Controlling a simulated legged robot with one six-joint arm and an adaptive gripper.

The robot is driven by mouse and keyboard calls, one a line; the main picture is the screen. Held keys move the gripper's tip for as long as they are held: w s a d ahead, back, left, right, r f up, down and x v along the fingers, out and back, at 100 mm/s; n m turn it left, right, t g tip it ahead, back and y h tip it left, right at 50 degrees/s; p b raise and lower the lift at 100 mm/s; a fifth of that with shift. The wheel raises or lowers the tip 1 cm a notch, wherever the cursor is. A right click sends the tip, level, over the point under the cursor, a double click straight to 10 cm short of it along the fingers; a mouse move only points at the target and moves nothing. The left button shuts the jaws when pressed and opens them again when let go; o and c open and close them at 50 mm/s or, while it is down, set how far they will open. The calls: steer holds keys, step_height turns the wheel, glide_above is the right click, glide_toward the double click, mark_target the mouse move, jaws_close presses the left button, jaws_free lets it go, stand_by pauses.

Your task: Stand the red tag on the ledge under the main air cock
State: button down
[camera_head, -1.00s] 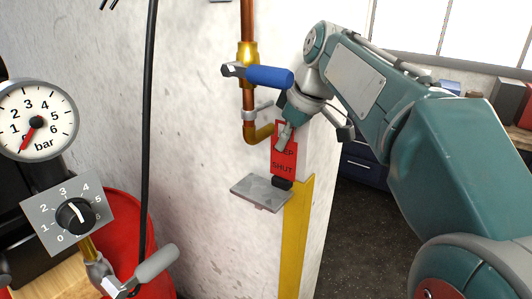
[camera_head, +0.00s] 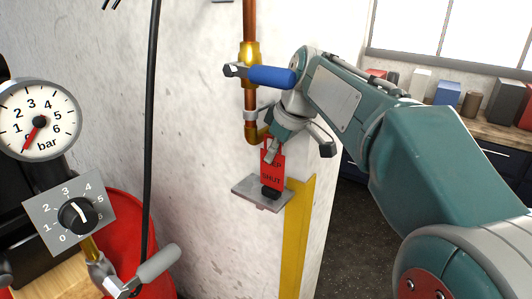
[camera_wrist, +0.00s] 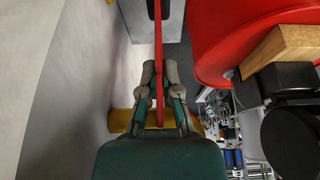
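The red tag (camera_head: 276,178), lettered with SHUT visible, is upright with a black foot (camera_head: 270,192) at its bottom. My gripper (camera_head: 270,152) is shut on its upper part. The wrist view shows the tag (camera_wrist: 158,45) edge-on as a thin red strip between my fingers (camera_wrist: 158,82). The foot is over the right part of the grey ledge (camera_head: 248,188); I cannot tell if it touches. The ledge also shows in the wrist view (camera_wrist: 174,24). The main air cock (camera_head: 270,76), with a blue handle, is on the copper pipe above.
A pressure gauge (camera_head: 38,120), a numbered dial (camera_head: 76,214), a grey-handled lever (camera_head: 155,264) and a red drum (camera_head: 125,220) are at left. A yellow corner guard (camera_head: 298,235) runs down the wall below the ledge. A workbench (camera_head: 490,130) stands behind at right.

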steer(key=c, duration=0.8)
jaws_free()
steer(key=shift+d+r, duration=0.1)
steer(key=shift+r, duration=0.3)
steer(key=v, duration=1.1)
steer(key=shift+r, duration=0.25)
steer(key=shift+s+d, duration=0.1)
steer(key=shift+s, duration=0.1)
